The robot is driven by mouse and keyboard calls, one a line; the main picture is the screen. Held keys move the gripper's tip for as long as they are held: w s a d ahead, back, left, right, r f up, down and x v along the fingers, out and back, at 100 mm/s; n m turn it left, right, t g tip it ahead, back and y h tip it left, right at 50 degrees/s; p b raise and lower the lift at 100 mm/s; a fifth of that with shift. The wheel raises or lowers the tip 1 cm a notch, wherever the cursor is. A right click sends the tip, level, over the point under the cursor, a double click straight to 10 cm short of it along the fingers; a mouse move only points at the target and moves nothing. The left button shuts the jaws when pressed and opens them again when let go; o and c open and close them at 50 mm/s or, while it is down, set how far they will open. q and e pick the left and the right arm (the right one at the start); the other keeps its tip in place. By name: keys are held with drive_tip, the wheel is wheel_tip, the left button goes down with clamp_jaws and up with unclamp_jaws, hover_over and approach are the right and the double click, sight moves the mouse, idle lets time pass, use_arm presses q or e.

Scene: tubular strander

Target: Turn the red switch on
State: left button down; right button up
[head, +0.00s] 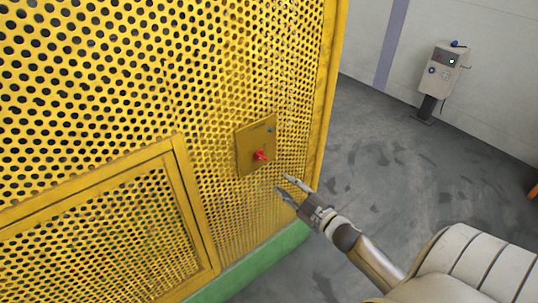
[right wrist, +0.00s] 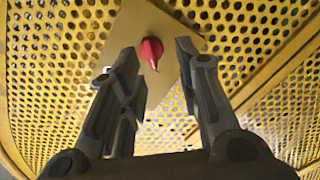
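The red switch (head: 260,156) is a small knob on a yellow plate (head: 247,146) fixed to the perforated yellow panel. In the right wrist view the red switch (right wrist: 151,52) lies ahead of and between the fingertips, its tapered end pointing down in the picture. My right gripper (head: 286,188) is open and empty, just below and to the right of the switch in the head view. In the right wrist view its two fingers (right wrist: 158,75) stand apart with the plate (right wrist: 150,25) behind them. No contact with the switch is visible. My left gripper is not in view.
The perforated yellow panel (head: 110,70) fills the left side, with a framed section (head: 110,235) low down and a green base (head: 250,265) below. A grey control post (head: 440,75) stands by the far wall. The grey floor (head: 385,150) between is clear.

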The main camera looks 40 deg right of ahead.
sight(263, 159)
drive_tip(key=shift+n+t, duration=0.3)
drive_tip(key=w+r, duration=0.1)
drive_tip(key=w, duration=0.2)
drive_tip(key=w+r, duration=0.1)
drive_tip(key=w, duration=0.2)
drive_tip(key=w+r+p, duration=0.1)
drive_tip(key=w, duration=0.2)
drive_tip(key=shift+w+a, duration=0.3)
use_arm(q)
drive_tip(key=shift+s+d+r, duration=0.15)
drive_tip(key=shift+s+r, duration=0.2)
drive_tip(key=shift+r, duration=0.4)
use_arm(e)
drive_tip(key=shift+w+a+f, duration=0.1)
drive_tip(key=shift+w, duration=0.55)
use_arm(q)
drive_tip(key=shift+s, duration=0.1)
use_arm(e)
clamp_jaws()
